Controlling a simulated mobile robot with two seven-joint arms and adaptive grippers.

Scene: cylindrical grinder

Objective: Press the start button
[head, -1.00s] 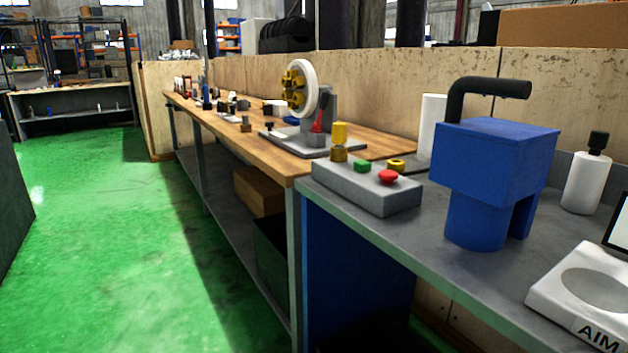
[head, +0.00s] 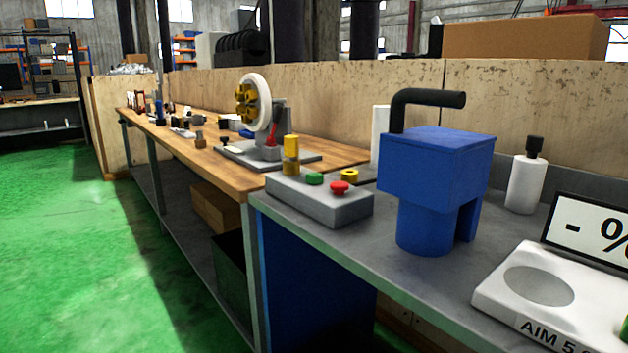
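A grey control box (head: 318,198) sits on the grey metal bench near its left end. On its top are a green button (head: 314,178), which fits a start button, and a red mushroom button (head: 339,187). A yellow ring-shaped part (head: 349,175) shows just behind the box. A yellow and brass cylinder (head: 291,155) stands at the box's back left. Neither of my grippers shows in the head view.
A blue machine with a black handle (head: 436,170) stands right of the box. A white bottle (head: 526,178), a white device with a round dish (head: 540,285) and a display sign (head: 590,230) are further right. A wooden bench (head: 225,172) runs left. Green floor (head: 70,250) is clear.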

